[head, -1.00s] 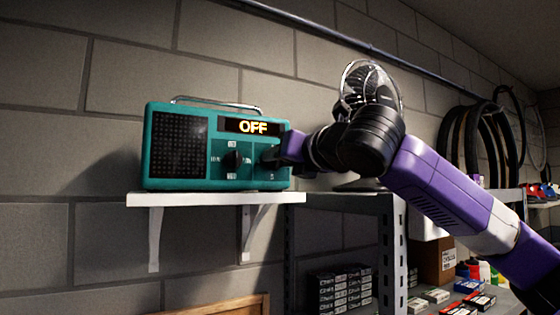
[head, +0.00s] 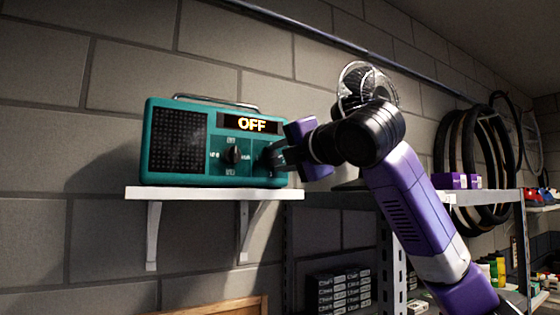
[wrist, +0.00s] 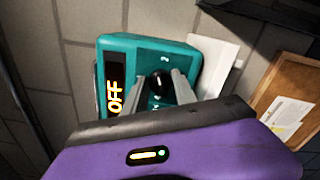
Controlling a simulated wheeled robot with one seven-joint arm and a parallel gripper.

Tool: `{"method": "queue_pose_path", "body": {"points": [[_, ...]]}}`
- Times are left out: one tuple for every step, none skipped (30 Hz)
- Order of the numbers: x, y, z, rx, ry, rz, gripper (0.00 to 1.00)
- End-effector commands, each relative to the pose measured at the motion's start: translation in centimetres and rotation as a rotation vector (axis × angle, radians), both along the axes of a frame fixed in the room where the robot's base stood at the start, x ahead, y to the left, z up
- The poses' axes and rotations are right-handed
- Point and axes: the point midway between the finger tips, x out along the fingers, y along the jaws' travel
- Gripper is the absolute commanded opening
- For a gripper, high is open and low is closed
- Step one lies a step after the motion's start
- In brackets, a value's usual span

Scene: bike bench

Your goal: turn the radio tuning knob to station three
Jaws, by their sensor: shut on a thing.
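A teal radio (head: 180,175) stands on a white wall shelf, and its display (head: 249,124) reads OFF. It has a black left knob (head: 233,155) with small labels around it. My gripper (head: 275,156) is at the right part of the radio's front. In the wrist view the radio (wrist: 122,42) is turned sideways, and my gripper (wrist: 160,84) has its two grey fingers on either side of a dark round knob (wrist: 160,80), shut on it. Small numerals show around this knob, so it looks like the tuning knob. Its pointer direction cannot be made out.
The white shelf (head: 170,194) ends just right of the radio. A metal shelving unit (head: 388,240) with a fan (head: 362,85) on top stands to the right. Bicycle tires (head: 470,150) hang farther right. A cork board (wrist: 285,100) shows in the wrist view.

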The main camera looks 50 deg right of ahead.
Motion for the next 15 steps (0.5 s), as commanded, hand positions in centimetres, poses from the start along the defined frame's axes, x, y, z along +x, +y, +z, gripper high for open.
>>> {"method": "queue_pose_path", "body": {"points": [[0.02,-0.05,-0.23,0.044,-0.012,0.000,0.00],[0.01,-0.04,-0.22,0.071,-0.020,0.000,0.00],[0.02,-0.07,-0.27,0.108,-0.030,0.000,0.00],[0.03,-0.08,-0.31,0.136,-0.037,-0.001,0.00],[0.02,-0.07,-0.33,0.163,-0.044,0.000,0.00],[0.03,-0.09,-0.37,0.199,-0.055,-0.001,0.00],[0.02,-0.12,-0.37,0.227,-0.063,-0.001,0.00],[0.01,-0.10,-0.35,0.254,-0.072,0.000,0.00],[0.02,-0.09,-0.40,0.291,-0.081,-0.001,0.00],[0.01,-0.10,-0.43,0.319,-0.089,-0.001,0.00],[0.00,-0.10,-0.43,0.346,-0.097,-0.001,0.00],[0.02,-0.09,-0.45,0.381,-0.107,-0.001,0.00],[0.01,-0.11,-0.48,0.410,-0.116,-0.002,0.00],[0.00,-0.11,-0.50,0.437,-0.123,-0.001,0.00],[0.02,-0.08,-0.55,0.474,-0.133,-0.001,0.00]]}}
